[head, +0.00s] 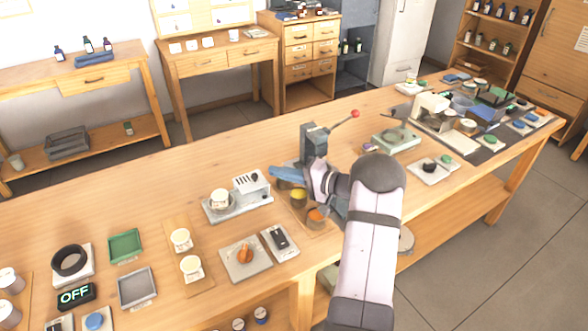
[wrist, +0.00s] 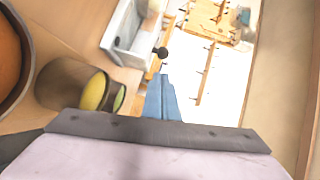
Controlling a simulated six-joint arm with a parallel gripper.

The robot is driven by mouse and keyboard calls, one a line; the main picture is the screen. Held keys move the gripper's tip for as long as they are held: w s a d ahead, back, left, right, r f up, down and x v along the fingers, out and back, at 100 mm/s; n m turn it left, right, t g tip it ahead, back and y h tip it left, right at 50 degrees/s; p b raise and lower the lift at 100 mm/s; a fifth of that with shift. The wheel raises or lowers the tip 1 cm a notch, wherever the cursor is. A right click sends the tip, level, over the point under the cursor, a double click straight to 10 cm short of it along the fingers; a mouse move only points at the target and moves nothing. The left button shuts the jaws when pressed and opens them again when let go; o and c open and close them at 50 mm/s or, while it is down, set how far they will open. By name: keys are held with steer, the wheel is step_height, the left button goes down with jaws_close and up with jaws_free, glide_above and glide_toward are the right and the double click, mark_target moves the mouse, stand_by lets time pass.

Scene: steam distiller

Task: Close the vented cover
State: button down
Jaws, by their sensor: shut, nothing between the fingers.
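A small pale appliance (head: 225,211) stands on the bench, left of my gripper. On it, a white part with dark slots (head: 251,183) looks like the vented cover; its exact angle is hard to tell. A round cream piece (head: 220,198) is at the appliance's left end. In the wrist view a pale box-shaped body (wrist: 125,35) with a black knob (wrist: 160,52) lies beyond the fingertips, probably the same appliance. My gripper (head: 274,172) has blue fingers, shut and empty, just right of the slotted part. The fingers also show in the wrist view (wrist: 162,82).
Close to my gripper stand a cup with yellow contents (head: 298,196) and one with orange contents (head: 317,217). A lever with a red knob (head: 355,114) rises behind the wrist. A plate with an orange knob (head: 244,254) lies in front. Bare bench (head: 110,205) extends behind and left.

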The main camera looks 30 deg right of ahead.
mark_target(251, 184)
steer(key=shift+w+a+f+p, duration=0.15)
steer(key=shift+a+p, duration=0.05)
steer(key=shift+a, duration=0.5)
steer(key=shift+w+a+f+p, duration=0.1)
steer(key=shift+a+p, duration=0.1)
steer(key=shift+a, duration=0.45)
steer(key=shift+a+b, duration=0.35)
steer(key=a+b, duration=0.6)
steer(key=a, duration=0.3)
steer(key=shift+f, duration=0.15)
steer(key=shift+s+a+r, duration=0.1)
steer(key=shift+a+r, duration=0.1)
steer(key=shift+a, duration=0.25)
